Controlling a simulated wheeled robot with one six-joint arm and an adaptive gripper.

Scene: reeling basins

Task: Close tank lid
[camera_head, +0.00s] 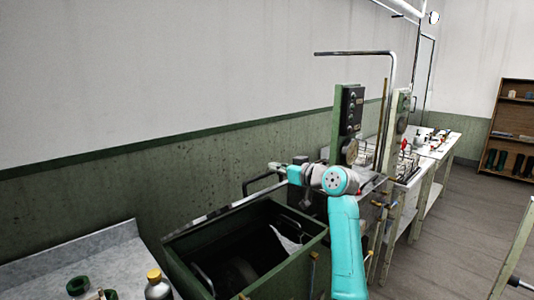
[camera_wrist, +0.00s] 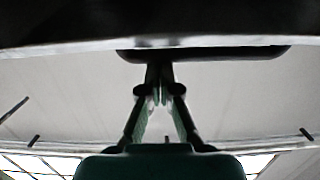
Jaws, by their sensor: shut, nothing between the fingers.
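The green tank (camera_head: 185,250) stands open in the head view, its dark inside showing a pale piece and some dark round shapes. Its lid (camera_head: 228,210) is raised along the back side and seen nearly edge-on, with a dark looped handle (camera_head: 257,181) behind it. My gripper (camera_head: 273,166) is above the tank's back side, close to the handle. In the wrist view my gripper (camera_wrist: 160,95) is shut and empty, its tips just below a dark bar (camera_wrist: 220,54) that looks like the handle. I cannot tell whether they touch. A dark panel with a pale edge (camera_wrist: 80,45), probably the lid, crosses the top.
A grey counter (camera_head: 90,262) with a yellow-capped bottle (camera_head: 156,285) and green-rimmed containers stands left of the tank. A green control box (camera_head: 347,112) and a bent metal pipe (camera_head: 355,53) rise at the right. Benches run behind them. Open floor (camera_head: 455,215) lies further right.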

